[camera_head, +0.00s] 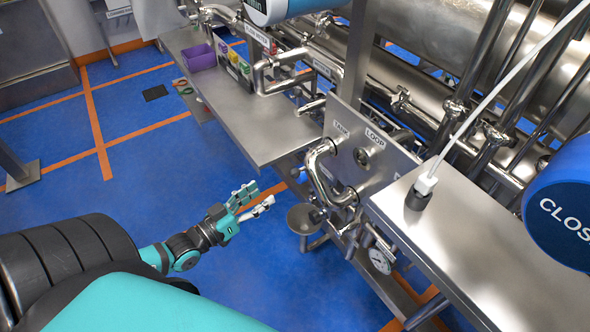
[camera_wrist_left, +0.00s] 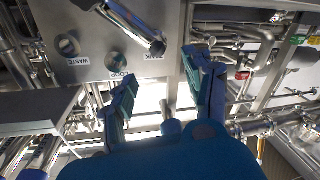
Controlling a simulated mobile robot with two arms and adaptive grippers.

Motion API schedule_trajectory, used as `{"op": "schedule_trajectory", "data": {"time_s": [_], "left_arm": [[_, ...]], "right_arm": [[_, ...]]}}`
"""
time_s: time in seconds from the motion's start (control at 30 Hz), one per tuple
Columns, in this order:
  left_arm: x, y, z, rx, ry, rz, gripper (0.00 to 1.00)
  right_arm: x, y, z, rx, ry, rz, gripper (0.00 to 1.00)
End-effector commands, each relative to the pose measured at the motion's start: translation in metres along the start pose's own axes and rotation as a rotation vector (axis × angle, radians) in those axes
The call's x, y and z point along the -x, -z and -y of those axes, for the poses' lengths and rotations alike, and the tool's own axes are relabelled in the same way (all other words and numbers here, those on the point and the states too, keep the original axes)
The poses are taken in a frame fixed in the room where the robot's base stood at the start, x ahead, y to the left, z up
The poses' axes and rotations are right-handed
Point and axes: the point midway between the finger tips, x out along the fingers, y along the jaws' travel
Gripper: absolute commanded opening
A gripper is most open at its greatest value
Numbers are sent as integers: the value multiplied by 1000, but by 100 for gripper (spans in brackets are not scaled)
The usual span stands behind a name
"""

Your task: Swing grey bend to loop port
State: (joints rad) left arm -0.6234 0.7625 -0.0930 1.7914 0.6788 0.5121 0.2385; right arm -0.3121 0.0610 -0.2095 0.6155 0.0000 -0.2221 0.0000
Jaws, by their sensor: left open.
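The bend (camera_head: 318,178) is a shiny grey curved pipe on the steel port panel (camera_head: 373,184). Its upper end is at the port beside the TANK label, and it curves down to the panel's lower edge. The loop port (camera_head: 361,157) is an open round fitting right of it, under the LOOP label. In the left wrist view the loop port (camera_wrist_left: 117,62) shows bare, and part of the bend (camera_wrist_left: 128,20) crosses the top. My left gripper (camera_head: 259,200) is open and empty, left of the bend and apart from it. My right gripper is not in view.
A steel bench (camera_head: 235,115) with a purple bin (camera_head: 199,58) stands behind. A steel table (camera_head: 470,235) bearing a dark fitting with a white rod is at right. Blue floor is clear around my left arm.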

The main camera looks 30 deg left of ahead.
Motion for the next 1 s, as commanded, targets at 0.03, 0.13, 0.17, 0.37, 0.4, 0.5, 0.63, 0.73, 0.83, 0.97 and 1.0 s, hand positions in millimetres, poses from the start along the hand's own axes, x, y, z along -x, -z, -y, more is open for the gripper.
{"op": "schedule_trajectory", "data": {"time_s": [0.03,0.13,0.17,0.37,0.4,0.5,0.63,0.73,0.83,0.97,1.0], "left_arm": [[-13,3,-1,0,-2,-6,53],[-36,3,-1,1,-2,-6,53],[-42,3,-1,2,-2,-7,53],[-83,2,-1,2,-1,-5,53],[-90,2,-1,2,-2,-5,53],[-104,1,-1,3,-1,-2,53],[-115,1,-1,3,-1,-2,53],[-118,0,-1,3,-1,0,53],[-119,0,-1,3,-1,0,53],[-119,0,-1,3,-1,0,53],[-119,0,-1,3,-1,0,52]], "right_arm": [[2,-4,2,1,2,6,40],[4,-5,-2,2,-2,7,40],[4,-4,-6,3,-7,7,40],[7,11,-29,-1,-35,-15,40],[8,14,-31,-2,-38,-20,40],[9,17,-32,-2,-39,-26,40],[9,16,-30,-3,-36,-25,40],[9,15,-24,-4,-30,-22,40],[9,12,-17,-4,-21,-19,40],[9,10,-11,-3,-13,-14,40],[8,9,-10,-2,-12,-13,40]]}}
